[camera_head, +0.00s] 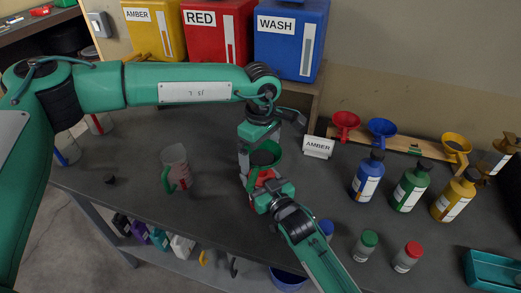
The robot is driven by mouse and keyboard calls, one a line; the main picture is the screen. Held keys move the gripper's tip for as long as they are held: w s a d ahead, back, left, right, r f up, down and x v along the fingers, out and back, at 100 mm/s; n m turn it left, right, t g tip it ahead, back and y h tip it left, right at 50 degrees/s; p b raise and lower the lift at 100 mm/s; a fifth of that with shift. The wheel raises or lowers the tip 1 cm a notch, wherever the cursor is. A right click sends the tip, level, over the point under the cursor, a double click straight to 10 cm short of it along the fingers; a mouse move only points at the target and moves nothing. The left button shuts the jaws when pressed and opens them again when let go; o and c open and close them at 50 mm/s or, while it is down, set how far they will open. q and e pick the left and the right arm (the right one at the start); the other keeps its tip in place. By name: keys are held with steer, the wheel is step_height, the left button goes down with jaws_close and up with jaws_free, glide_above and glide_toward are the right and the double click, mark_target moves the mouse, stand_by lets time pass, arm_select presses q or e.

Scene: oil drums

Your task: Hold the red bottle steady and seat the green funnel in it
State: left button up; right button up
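The green funnel (266,154) is right above the red bottle (264,177), near the middle of the table. My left gripper (250,158) comes down from above and appears shut on the funnel's rim. My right gripper (264,190) reaches in from the lower right and appears shut on the red bottle, which stands on the table. The grippers hide most of the bottle and the funnel's spout, so I cannot tell whether the spout is inside the neck.
Blue (368,175), green (411,186) and amber (455,195) bottles stand at right. Behind them a wooden rack (400,143) carries funnels. A measuring jug (176,168) and a small black cap (109,179) are left. Small jars (365,246) and a teal tray (493,270) are in front right.

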arm_select(q)
step_height(320, 180, up, 12)
stand_by(0.6)
arm_select(e)
steer(key=o, duration=1.2)
steer(key=shift+c, duration=0.2)
